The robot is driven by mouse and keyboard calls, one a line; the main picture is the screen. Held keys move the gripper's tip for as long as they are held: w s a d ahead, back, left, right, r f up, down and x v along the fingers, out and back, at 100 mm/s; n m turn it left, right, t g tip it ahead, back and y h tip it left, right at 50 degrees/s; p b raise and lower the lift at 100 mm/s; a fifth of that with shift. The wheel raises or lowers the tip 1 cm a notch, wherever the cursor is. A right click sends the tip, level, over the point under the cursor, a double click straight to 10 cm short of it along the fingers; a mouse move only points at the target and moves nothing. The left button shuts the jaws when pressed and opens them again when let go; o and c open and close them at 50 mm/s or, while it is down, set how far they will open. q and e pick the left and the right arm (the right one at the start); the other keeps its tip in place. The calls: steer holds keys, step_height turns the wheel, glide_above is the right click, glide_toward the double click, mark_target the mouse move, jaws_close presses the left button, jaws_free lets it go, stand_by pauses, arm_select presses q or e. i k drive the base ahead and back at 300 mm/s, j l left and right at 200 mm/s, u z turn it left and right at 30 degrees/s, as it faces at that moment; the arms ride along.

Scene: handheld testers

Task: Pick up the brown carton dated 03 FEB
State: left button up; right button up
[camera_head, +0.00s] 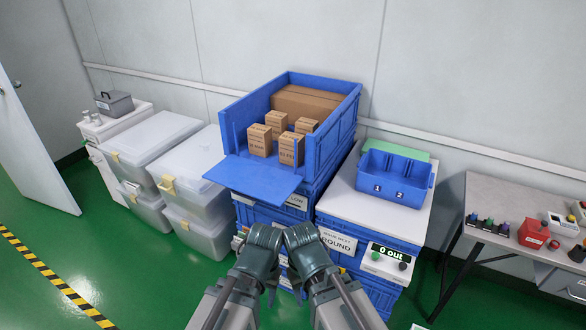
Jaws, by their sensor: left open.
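Several small brown cartons stand upright in an open-fronted blue crate. The front right carton (291,148) has a printed date that seems to end in FEB; its day number is too small to be sure of. The front left carton (260,140) bears a different-looking date. The back left carton (276,121) and back right carton (305,126) have dates I cannot read. My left gripper (264,237) is open and empty, below and in front of the crate. My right gripper (300,236) is close beside it, apart from the cartons; its jaw opening is not clear.
The blue crate (340,135) has its front flap (252,180) folded down, and a larger brown box (306,103) lies at its back. A blue two-compartment bin (395,178) stands on a white top to the right. Lidded clear boxes (195,165) stand left.

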mark_target(286, 142)
steer(key=k+z, duration=0.25)
steer(key=z, duration=1.3)
steer(key=j, duration=1.7)
